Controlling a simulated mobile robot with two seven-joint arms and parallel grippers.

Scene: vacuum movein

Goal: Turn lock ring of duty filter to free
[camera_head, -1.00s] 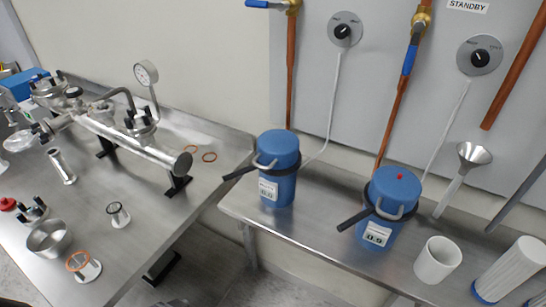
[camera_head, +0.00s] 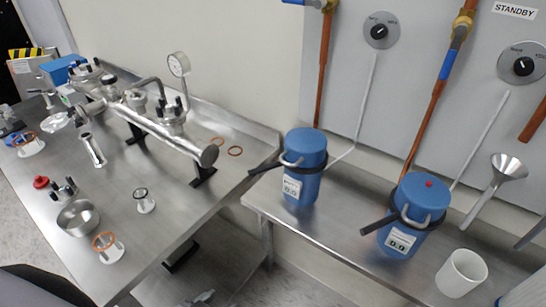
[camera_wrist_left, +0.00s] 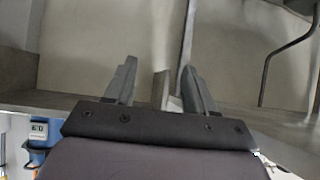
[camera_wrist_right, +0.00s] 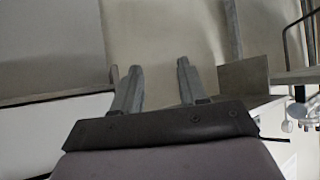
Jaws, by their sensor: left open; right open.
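Two blue filter housings stand on the right-hand steel bench in the head view: a left one (camera_head: 305,152) and a right one (camera_head: 424,196) with a red button on its lid. Each has a dark lock ring with a handle pointing left, the left handle (camera_head: 264,168) and the right handle (camera_head: 379,224). A small display shows on each body; the right one seems to read 0.0. No duty label is readable. My left gripper (camera_wrist_left: 159,64) and right gripper (camera_wrist_right: 160,64) are open and empty in their wrist views, away from the housings.
A STANDBY sign (camera_head: 514,9) is at upper right. Copper pipes with blue-handled valves run down the wall panel beside round dials (camera_head: 381,30). A white cup (camera_head: 461,273) and a funnel (camera_head: 508,167) are at right. The left bench (camera_head: 185,215) holds a steel manifold (camera_head: 165,135) and loose parts.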

